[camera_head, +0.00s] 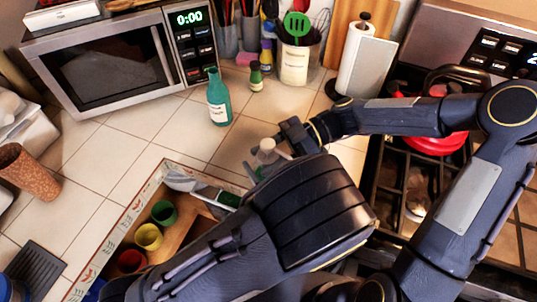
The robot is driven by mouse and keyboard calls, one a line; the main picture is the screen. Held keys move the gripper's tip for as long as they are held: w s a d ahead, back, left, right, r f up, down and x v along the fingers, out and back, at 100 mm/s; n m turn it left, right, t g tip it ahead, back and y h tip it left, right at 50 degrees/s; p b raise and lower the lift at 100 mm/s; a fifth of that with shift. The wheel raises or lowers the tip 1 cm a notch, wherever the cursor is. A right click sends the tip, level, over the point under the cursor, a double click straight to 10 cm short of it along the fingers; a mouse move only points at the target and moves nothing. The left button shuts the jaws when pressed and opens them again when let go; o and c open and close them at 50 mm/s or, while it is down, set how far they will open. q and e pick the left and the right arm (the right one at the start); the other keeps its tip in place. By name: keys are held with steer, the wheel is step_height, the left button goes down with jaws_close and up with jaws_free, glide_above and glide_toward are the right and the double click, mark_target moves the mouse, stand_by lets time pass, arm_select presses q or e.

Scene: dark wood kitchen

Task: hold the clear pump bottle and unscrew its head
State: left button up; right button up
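The clear pump bottle (267,165) stands near the middle of the counter, with a pale pump head (267,146) on top. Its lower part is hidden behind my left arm. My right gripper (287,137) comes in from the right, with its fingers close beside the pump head. I cannot tell whether they touch it, or how wide they stand. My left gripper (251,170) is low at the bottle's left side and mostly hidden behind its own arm. Its grip on the bottle cannot be made out.
A teal bottle (219,100) and a small green bottle (256,77) stand behind. An open tray (121,222) with colored cups and utensils lies at front left.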

steer(key=c, duration=0.5)
steer(key=shift+o, duration=0.2)
steer(key=n+g+h, duration=0.2)
steer(key=n+g, duration=0.1)
steer(key=n+g+h, duration=0.2)
steer(key=n+g, duration=0.1)
steer(key=shift+w+a+h, duration=0.15)
steer(key=shift+a+h, duration=0.05)
steer(key=shift+h, duration=0.2)
steer(key=n+g+h, duration=0.2)
steer(key=n+h, duration=0.1)
steer(key=h, duration=0.1)
steer(key=shift+d+n+g+h, duration=0.2)
steer(key=shift+n+g+h, duration=0.2)
steer(key=shift+n+h, duration=0.6)
steer(key=o, duration=1)
